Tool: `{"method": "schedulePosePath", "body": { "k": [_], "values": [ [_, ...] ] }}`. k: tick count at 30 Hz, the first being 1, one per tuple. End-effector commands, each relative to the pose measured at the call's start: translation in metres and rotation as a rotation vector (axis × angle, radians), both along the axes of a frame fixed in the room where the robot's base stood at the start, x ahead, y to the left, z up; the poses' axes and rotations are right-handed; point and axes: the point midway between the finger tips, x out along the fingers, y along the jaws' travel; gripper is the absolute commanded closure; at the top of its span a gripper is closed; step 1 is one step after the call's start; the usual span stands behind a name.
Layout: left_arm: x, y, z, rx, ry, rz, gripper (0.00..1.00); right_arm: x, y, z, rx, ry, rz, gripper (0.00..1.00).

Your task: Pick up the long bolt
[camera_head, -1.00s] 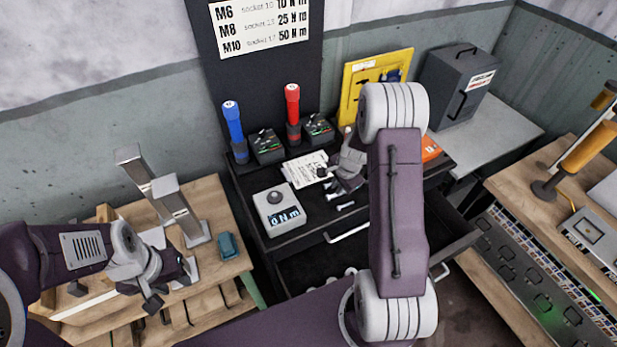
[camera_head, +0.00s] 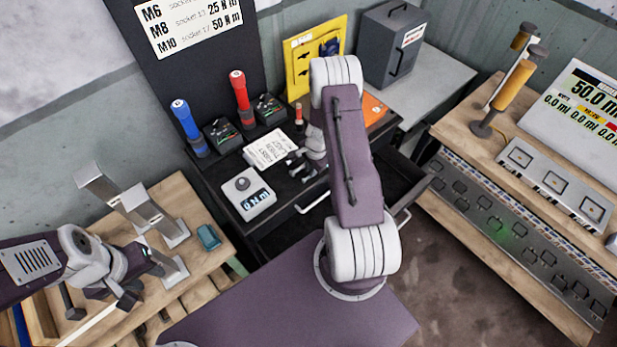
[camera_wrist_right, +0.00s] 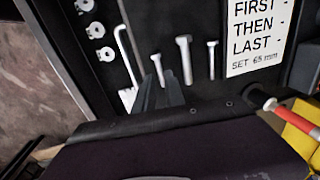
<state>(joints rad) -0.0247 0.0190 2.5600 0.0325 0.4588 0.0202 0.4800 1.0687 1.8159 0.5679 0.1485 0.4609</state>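Three pale bolts lie on the black cart top in the right wrist view: a long bolt (camera_wrist_right: 184,60) in the middle, a shorter bolt (camera_wrist_right: 211,58) to its right, and another bolt (camera_wrist_right: 158,70) to its left, near my fingertips. My right gripper (camera_wrist_right: 161,88) has its dark fingers apart, just in front of the bolts and slightly left of the long one. No bolt is visibly clamped. In the head view my right gripper (camera_head: 298,166) is low over the cart top and largely hides the bolts. My left gripper (camera_head: 142,284) is open and empty over the wooden bench.
A printed card (camera_head: 268,149) and a digital torque box (camera_head: 248,194) lie left of my right gripper. Blue (camera_head: 187,125) and red (camera_head: 241,95) drivers stand behind.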

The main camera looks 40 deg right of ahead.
Motion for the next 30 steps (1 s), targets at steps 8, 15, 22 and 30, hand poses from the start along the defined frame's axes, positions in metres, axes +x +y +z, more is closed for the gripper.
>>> {"method": "schedulePosePath", "body": {
  "k": [8,15,22,30],
  "values": [
    [0.0,0.0,-0.001,0.0,0.0,0.0,0.64,0.004,-0.001,-0.037,0.001,0.001,0.0,0.86],
    [0.0,0.0,-0.001,0.0,0.0,0.0,0.64,0.005,-0.001,-0.037,0.001,0.001,0.0,1.0],
    [0.0,0.0,-0.001,0.0,0.0,0.0,0.64,0.005,-0.001,-0.037,0.001,0.001,0.0,1.0],
    [0.0,0.0,0.002,0.0,0.0,0.0,0.64,0.006,-0.001,-0.023,0.0,-0.001,0.001,1.0]
  ]
}}
